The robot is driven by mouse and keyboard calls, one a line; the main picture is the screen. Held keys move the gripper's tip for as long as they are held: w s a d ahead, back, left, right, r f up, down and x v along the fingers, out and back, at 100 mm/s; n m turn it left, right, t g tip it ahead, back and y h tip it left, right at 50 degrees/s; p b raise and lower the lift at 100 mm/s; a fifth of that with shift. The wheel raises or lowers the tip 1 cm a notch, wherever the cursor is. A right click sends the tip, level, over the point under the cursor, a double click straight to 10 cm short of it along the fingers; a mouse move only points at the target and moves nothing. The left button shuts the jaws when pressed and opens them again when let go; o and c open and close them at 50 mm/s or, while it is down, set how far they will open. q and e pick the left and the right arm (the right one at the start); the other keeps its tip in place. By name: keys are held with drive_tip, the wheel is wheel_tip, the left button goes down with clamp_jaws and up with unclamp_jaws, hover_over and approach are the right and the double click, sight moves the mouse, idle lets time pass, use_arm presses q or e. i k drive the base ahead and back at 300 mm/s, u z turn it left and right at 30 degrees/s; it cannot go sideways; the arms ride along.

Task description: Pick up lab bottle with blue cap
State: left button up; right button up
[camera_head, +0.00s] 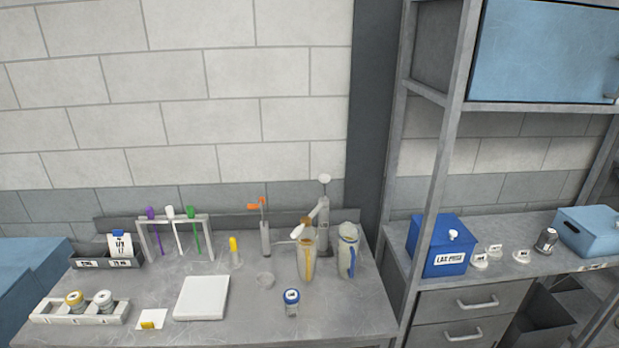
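The lab bottle with a blue cap (291,302) stands upright near the front edge of the grey workbench (250,328), right of the middle. Its cap is a blue ring with a pale top, and its body is small and greyish. Nothing touches it. Neither of my grippers shows in the head view.
Two tall containers (347,256) stand behind right. A rack with coloured sticks (176,238) and a white holder with two jars (52,313) are farther left.

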sight(291, 311)
drive_tip(key=u, duration=1.35)
drive_tip(key=i, duration=1.8)
drive_tip(key=z, duration=2)
